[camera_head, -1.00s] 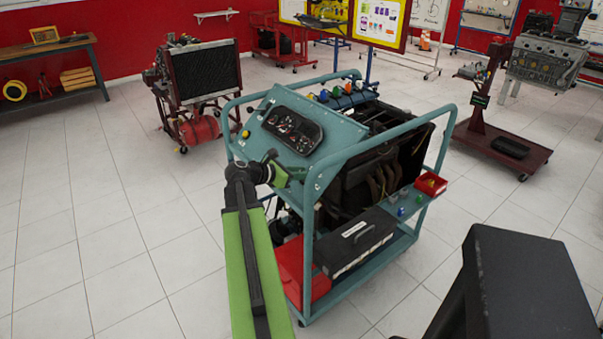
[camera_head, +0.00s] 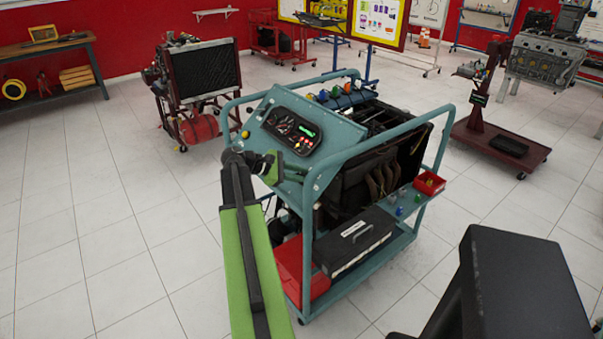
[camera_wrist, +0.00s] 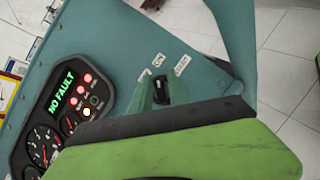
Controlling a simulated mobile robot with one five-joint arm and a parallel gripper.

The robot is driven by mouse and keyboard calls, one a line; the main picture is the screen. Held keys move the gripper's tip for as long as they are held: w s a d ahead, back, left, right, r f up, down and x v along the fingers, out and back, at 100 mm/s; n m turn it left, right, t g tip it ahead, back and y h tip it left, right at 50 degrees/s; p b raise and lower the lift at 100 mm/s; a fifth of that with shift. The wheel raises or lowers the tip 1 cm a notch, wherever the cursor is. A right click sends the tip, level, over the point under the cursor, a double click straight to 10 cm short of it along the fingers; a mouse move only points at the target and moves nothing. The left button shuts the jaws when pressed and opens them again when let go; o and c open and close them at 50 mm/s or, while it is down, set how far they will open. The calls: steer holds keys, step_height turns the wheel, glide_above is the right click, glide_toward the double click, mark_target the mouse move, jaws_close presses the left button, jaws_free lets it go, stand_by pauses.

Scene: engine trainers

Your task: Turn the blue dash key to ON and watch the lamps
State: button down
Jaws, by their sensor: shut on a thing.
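The dash panel (camera_head: 318,153) is a sloping teal plate on the trainer cart. Its black instrument cluster (camera_head: 292,131) has lit red lamps and a green readout. In the wrist view the cluster (camera_wrist: 52,118) reads "NO FAULT", with several red lamps and one pale lamp lit above round gauges. My gripper (camera_wrist: 163,90) is shut at the panel, its green fingers around a small dark piece where the dash key sits. The key's blue colour does not show. In the head view my gripper (camera_head: 285,172) is at the panel's lower edge.
The cart's teal tube frame (camera_head: 347,154) rises close to my gripper. A black case (camera_head: 352,240) and a red box (camera_head: 303,268) sit on its lower shelf. A radiator stand (camera_head: 200,80) stands behind. The floor to the left is clear.

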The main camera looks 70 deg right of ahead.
steer(key=shift+w+a+f+m, duration=0.1)
steer(key=shift+a+m, duration=0.05)
steer(key=shift+m, duration=0.15)
steer(key=c, duration=1.5)
jaws_free()
steer(key=shift+w, duration=0.1)
steer(key=p+v, duration=0.4)
steer(key=v, duration=0.4)
steer(key=p+v, duration=0.4)
steer(key=v, duration=0.5)
steer(key=shift+w+r, duration=0.1)
steer(key=shift+r, duration=0.2)
